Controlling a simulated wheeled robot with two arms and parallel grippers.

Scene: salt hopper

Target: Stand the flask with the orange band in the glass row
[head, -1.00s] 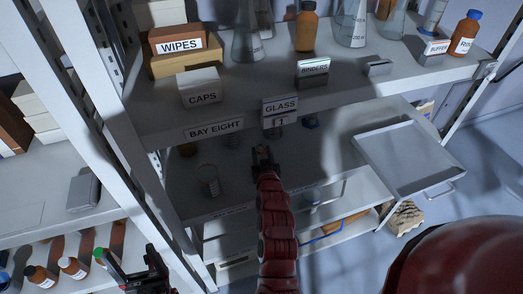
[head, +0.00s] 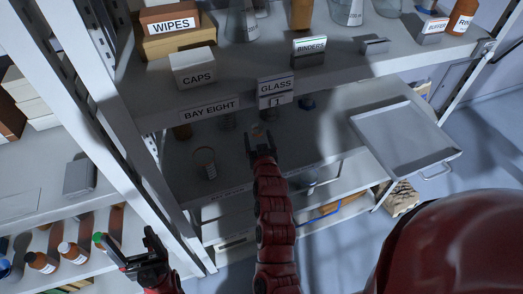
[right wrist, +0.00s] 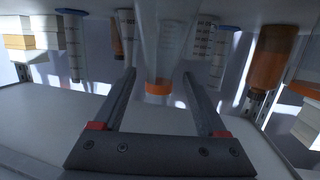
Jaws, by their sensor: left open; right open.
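The flask with the orange band (right wrist: 158,87) shows in the right wrist view as a clear glass shape with an orange ring. It appears between the fingers of my right gripper (right wrist: 157,74), with a gap on both sides. Whether it is fully between the tips or just beyond them I cannot tell. In the head view my right gripper (head: 262,146) reaches into the shelf level below the GLASS label (head: 275,86), and the flask is not clear there. My left gripper (head: 140,262) is open and empty at the lower left, before the left-hand shelving.
In the right wrist view a brown bottle (right wrist: 272,65) and graduated cylinders (right wrist: 75,45) flank the flask. In the head view a clear glass vessel (head: 205,162) stands left of my right gripper. A grey tray (head: 405,137) juts out at the right. The upper shelf edge overhangs the glass level.

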